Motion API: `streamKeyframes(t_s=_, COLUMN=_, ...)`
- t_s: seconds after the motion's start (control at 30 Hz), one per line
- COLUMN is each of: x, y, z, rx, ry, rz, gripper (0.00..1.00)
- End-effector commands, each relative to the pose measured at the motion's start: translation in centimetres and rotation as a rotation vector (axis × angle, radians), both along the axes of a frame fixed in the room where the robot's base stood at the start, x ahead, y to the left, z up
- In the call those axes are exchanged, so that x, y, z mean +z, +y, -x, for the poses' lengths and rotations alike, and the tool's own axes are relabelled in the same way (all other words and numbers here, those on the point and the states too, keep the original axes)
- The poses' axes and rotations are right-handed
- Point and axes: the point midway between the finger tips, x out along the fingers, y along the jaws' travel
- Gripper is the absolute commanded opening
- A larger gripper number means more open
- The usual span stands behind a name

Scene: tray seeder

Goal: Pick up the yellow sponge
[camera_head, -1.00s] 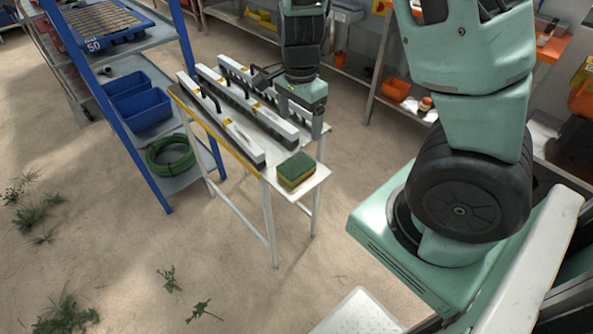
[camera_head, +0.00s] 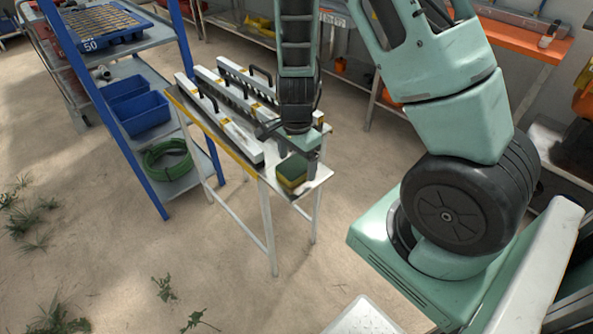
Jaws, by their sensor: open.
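The yellow sponge (camera_head: 290,174), with a green top, lies on the near right end of a narrow white table (camera_head: 322,176). My gripper (camera_head: 299,161) points down at the sponge from above and behind it. One finger shows at the sponge's right side and another part of the gripper shows near its left side. The jaws are open. I cannot tell whether the fingers touch the sponge. The far side of the sponge is partly hidden by the gripper.
Several white bars with black handles (camera_head: 220,114) lie beside the sponge on the table. A blue rack (camera_head: 150,186) with blue bins (camera_head: 143,112) and a coiled green hose (camera_head: 167,158) stands to the left. An orange bench (camera_head: 520,38) is at the back right. Floor in front is clear.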

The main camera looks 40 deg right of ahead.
Motion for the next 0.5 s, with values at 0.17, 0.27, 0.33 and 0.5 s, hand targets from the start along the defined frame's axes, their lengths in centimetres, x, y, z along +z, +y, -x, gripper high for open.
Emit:
streamKeyframes(t_s=0.17, x=-0.11, y=0.04, z=-0.04, rx=0.002, ry=-0.001, rz=-0.001, gripper=0.85)
streamKeyframes(t_s=0.27, x=-0.10, y=0.04, z=-0.03, rx=0.002, ry=-0.001, rz=0.000, gripper=0.76)
streamKeyframes(t_s=0.33, x=-0.10, y=0.04, z=-0.03, rx=0.002, ry=-0.001, rz=0.000, gripper=0.57)
streamKeyframes(t_s=0.5, x=-0.09, y=0.04, z=-0.03, rx=0.002, ry=-0.001, rz=0.000, gripper=0.37)
